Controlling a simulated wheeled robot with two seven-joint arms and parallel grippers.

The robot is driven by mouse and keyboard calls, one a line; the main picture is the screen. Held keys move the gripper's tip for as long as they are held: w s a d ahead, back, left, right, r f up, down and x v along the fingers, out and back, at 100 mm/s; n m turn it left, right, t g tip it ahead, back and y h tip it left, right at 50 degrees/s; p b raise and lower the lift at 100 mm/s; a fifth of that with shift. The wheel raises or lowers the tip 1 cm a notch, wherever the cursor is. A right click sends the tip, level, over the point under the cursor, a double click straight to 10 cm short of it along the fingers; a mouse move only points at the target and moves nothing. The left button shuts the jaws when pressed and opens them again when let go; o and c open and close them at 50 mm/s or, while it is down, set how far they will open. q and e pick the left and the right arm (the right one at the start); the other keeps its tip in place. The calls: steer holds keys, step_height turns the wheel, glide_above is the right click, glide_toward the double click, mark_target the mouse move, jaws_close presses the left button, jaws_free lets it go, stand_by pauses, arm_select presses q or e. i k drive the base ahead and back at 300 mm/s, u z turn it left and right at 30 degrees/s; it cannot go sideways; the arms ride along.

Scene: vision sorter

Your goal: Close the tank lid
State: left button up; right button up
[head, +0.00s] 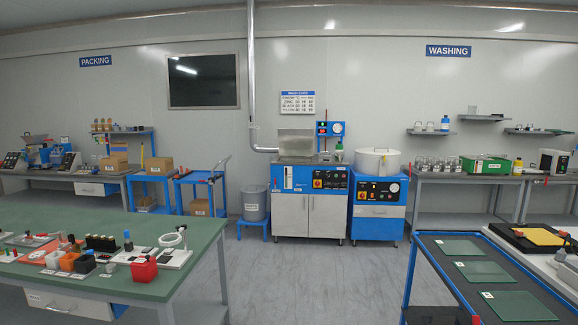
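The washing tank (310,190) is a blue and steel cabinet on wheels against the far wall, with a dark control panel on its front. Its grey metal lid (297,142) appears to stand upright at the back of the tank top, so the tank looks open. The inside of the tank is hidden from this low angle. Neither of my grippers is in view.
A blue unit with a white round drum (378,163) stands right of the tank. A grey bin (255,203) on a blue stand is left. A green table (190,228) and a blue-edged cart (420,246) flank a clear floor aisle (310,275).

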mark_target(291, 142)
steer(key=u, duration=0.1)
steer(key=i, duration=6.7)
steer(key=u, duration=2.3)
steer(key=i, duration=0.95)
steer(key=z, duration=2)
